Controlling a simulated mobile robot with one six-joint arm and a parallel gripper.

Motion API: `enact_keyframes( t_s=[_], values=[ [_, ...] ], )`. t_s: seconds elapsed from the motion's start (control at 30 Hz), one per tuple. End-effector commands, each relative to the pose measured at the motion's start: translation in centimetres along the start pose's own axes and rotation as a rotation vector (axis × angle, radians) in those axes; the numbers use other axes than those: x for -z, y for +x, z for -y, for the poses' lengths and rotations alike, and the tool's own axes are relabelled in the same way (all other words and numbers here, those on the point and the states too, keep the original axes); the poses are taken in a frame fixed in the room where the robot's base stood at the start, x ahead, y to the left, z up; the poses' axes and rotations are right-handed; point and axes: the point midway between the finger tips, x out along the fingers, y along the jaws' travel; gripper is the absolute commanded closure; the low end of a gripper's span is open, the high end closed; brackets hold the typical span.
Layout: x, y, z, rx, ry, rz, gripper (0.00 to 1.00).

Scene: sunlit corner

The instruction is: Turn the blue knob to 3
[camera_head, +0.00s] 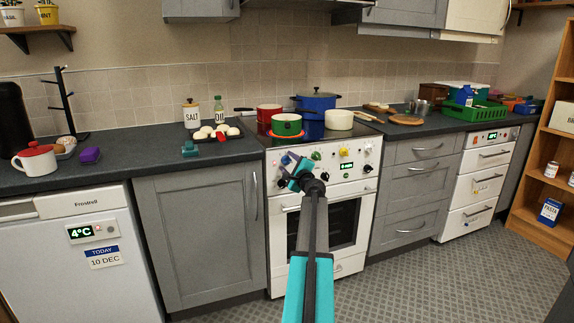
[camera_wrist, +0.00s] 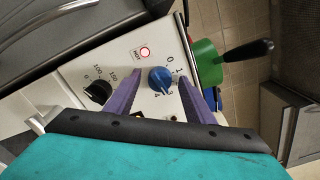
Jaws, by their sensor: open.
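The blue knob (camera_wrist: 160,79) is on the white stove panel (camera_wrist: 130,65) in the wrist view, with a printed number scale around it. I can read 0, 1 and 4; the other figures are partly hidden or too small. I cannot tell for sure which number the knob points to. My gripper (camera_wrist: 158,86) is open, with one purple finger on each side of the knob. I cannot tell whether either finger touches it. In the head view my gripper (camera_head: 300,172) is in front of the left part of the stove panel.
A black knob (camera_wrist: 97,91) with a scale in tens and hundreds sits left of the blue knob. A red lamp (camera_wrist: 145,52) is lit above. A green pan (camera_head: 287,124), red pot (camera_head: 268,112) and blue pot (camera_head: 316,102) stand on the hob.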

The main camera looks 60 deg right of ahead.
Motion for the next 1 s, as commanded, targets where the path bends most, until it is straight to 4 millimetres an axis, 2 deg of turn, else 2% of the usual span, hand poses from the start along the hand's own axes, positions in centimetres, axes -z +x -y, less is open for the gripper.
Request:
enact_keyframes(
  t_s=[0.27,1.0],
  values=[
    [0.0,-1.5,0.0,0.0,0.0,-0.001,0.51],
    [-0.1,-9.0,-0.1,0.0,0.0,0.0,0.51]
  ],
)
